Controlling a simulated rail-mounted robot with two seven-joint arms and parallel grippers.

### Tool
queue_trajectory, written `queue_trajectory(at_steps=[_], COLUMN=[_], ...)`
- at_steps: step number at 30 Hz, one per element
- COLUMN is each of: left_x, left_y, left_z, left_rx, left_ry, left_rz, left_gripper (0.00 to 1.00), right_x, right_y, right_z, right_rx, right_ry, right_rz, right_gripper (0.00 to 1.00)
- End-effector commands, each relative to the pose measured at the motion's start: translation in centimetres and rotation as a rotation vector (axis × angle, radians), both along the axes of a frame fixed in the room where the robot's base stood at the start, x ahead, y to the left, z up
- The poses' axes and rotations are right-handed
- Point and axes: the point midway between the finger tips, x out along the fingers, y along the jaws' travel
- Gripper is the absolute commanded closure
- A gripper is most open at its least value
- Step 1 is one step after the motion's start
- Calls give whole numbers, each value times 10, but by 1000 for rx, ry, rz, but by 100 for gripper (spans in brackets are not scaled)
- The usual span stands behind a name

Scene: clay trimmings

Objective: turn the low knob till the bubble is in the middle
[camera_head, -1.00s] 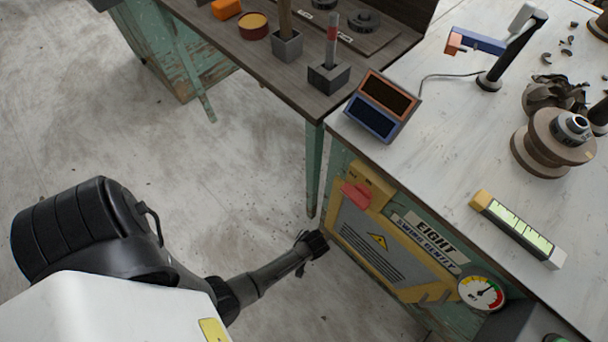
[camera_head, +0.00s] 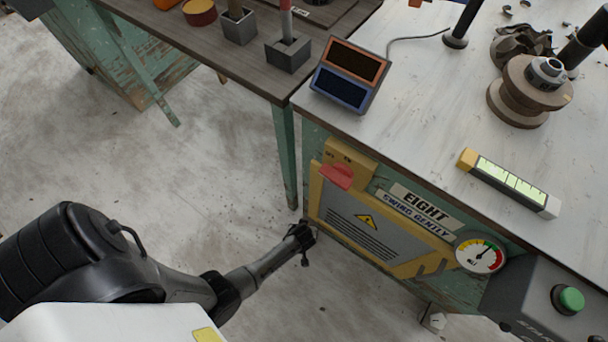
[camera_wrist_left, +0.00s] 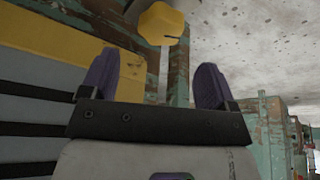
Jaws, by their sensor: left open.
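A level (camera_head: 508,183) with a yellow end and a pale green window lies on the white bench top (camera_head: 430,125). Its bubble is too small to place. My left gripper (camera_head: 303,238) is low, by the bench's left front corner. In the left wrist view its two purple fingers (camera_wrist_left: 155,78) stand apart, with nothing held between them. A yellow faceted, knob-like piece (camera_wrist_left: 165,24) on a pale stem shows beyond the fingertips, apart from them. The head view does not show this piece. My right gripper is out of view.
A red handle (camera_head: 337,176), a yellow-framed grey panel (camera_head: 360,230) and a gauge (camera_head: 480,254) are on the bench front. A green button (camera_head: 569,299) is at the lower right. A pale foot-like piece (camera_head: 433,320) is below the bench. Floor (camera_head: 215,180) left of the bench is open.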

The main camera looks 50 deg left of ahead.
Motion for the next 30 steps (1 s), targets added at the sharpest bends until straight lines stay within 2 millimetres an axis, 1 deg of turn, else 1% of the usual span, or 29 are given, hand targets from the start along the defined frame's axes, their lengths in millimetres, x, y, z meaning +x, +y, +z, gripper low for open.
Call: queue_trajectory(at_steps=[1,3,9,12,18,29,30], left_x=[3,6,14,17,19,20,20], left_y=[2,5,12,14,17,18,18], left_z=[-16,-26,-49,-56,-64,-65,-65], left_rx=[1,0,0,-1,0,0,0], left_ry=[1,0,0,-1,1,1,1], left_rz=[-1,-1,0,0,0,0,0], left_gripper=[19,19,19,19,19,19,20], right_x=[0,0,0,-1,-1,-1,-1], right_y=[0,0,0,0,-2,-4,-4], right_z=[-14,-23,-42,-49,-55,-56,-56], right_rx=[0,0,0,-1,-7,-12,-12], right_ry=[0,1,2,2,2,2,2], right_rz=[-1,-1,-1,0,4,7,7], right_gripper=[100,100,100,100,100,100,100])
